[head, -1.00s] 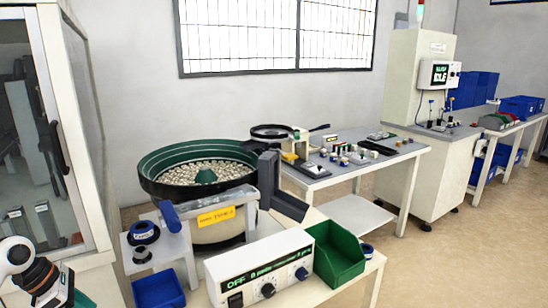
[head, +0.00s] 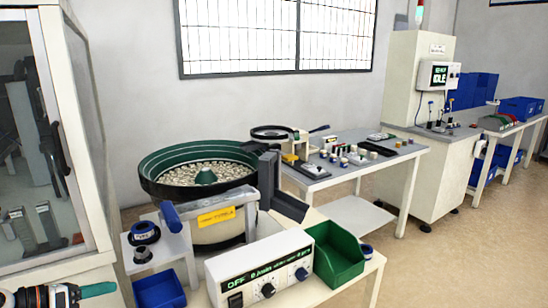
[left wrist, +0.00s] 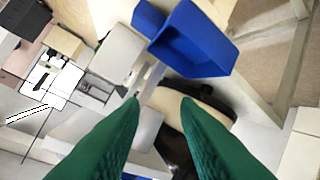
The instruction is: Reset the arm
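My left gripper (head: 112,290) is at the bottom left corner of the head view, in front of the glass-doored cabinet, with green fingers pointing right. In the left wrist view the two green fingers (left wrist: 162,100) are apart with nothing held between their tips, so the left gripper is open. Below them in that view are a blue bin (left wrist: 195,40) and pale furniture, seen tilted. My right gripper is in neither view.
A glass-doored cabinet (head: 65,140) stands at the left. A bowl feeder (head: 160,186) with pale parts, a control box (head: 265,262), a green bin (head: 338,255) and a blue bin (head: 160,288) are near. A worktable (head: 395,155) stands behind. The floor at the right is clear.

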